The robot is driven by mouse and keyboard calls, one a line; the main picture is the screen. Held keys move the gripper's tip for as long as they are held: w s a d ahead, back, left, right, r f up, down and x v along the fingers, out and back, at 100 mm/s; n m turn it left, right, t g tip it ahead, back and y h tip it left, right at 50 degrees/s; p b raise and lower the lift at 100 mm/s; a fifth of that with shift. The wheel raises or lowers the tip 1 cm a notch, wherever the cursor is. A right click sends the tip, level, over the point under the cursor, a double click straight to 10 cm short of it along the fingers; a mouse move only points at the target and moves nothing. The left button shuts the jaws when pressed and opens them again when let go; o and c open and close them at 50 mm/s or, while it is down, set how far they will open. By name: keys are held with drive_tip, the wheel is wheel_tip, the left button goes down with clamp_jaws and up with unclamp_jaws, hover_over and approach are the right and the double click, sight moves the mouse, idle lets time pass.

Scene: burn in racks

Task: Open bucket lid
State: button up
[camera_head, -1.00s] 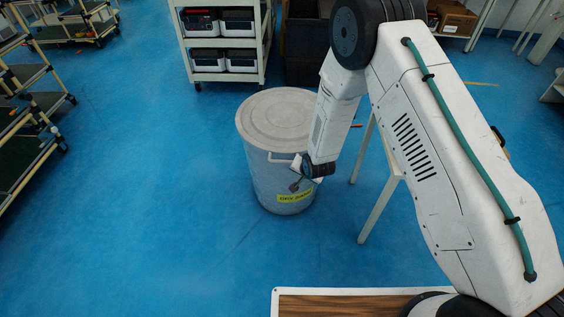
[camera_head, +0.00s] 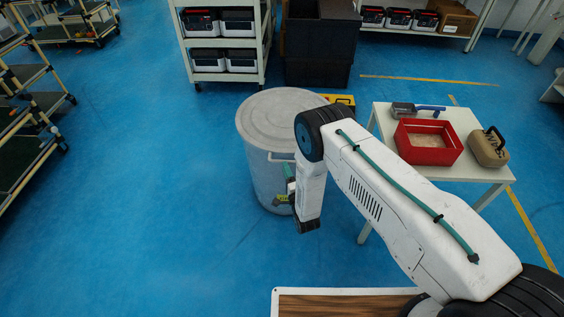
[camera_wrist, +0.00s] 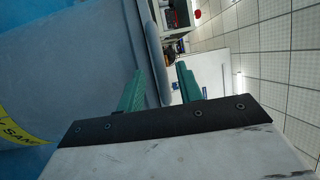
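The grey bucket (camera_head: 259,175) stands on the blue floor with its round lid (camera_head: 275,112) seated flat on top. A pale handle shows on its front side, below the rim. My gripper (camera_head: 289,178) is beside the bucket's front right side, below the lid's edge. In the wrist view, the two green fingers of my gripper (camera_wrist: 160,70) are apart, with the bucket wall (camera_wrist: 75,60) to the left. A rounded grey edge (camera_wrist: 155,50) lies beyond the fingertips; I cannot tell whether it is lid rim or handle. The yellow label (camera_wrist: 18,125) is at the left.
A white table (camera_head: 455,172) to the right holds a red bin (camera_head: 428,143), a tan case (camera_head: 488,148) and a small tray with a blue-handled tool. Behind the bucket are a white shelf cart (camera_head: 223,78) and black crates (camera_head: 318,45).

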drive_tip(key=shift+x, duration=2.35)
clamp_jaws()
